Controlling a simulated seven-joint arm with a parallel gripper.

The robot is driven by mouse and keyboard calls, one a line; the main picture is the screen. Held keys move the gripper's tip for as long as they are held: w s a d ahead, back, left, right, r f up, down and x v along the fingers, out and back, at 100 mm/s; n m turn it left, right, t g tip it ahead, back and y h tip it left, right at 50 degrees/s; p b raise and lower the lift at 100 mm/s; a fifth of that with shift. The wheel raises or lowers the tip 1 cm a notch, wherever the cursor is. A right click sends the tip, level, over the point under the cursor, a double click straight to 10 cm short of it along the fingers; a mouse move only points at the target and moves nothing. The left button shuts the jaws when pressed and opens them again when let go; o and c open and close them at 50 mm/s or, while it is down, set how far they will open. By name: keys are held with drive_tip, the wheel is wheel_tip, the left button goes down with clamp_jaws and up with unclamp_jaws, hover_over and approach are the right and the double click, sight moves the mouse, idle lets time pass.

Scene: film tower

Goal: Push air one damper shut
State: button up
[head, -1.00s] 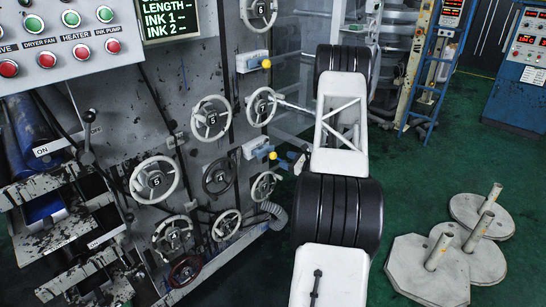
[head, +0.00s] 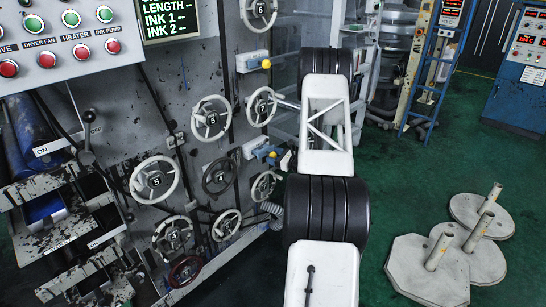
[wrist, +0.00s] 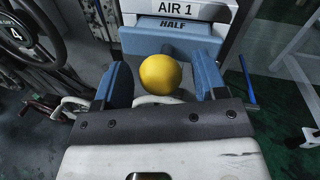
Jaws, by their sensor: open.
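The air one damper shows in the wrist view as a blue slide (wrist: 172,39) under an AIR 1 label, with the word HALF visible on it. Its yellow ball knob (wrist: 160,74) is near the middle of that view. My gripper (wrist: 162,80) is open, with one blue finger on each side of the knob and visible gaps between. Whether the fingers reach as deep as the knob is unclear. In the head view the lower damper's knob (head: 272,154) is small, with my gripper right beside it and partly hidden by my arm.
A similar damper with a yellow knob (head: 266,64) is higher on the grey panel. Several handwheels surround it, including a white one (head: 262,107) just above the lower damper. A dark handwheel (wrist: 30,35) is at the left in the wrist view. Concrete weights (head: 428,268) stand on the green floor.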

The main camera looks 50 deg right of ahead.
sight(268, 152)
drive_tip(key=shift+w+a, duration=0.1)
drive_tip(key=shift+w, duration=0.35)
clamp_jaws()
drive_tip(key=shift+w, duration=1.85)
unclamp_jaws()
drive_tip(key=shift+s, duration=0.1)
drive_tip(key=s+d, duration=0.1)
drive_tip(key=s, duration=0.6)
drive_tip(key=shift+s+d, duration=0.25)
drive_tip(key=shift+d, duration=0.05)
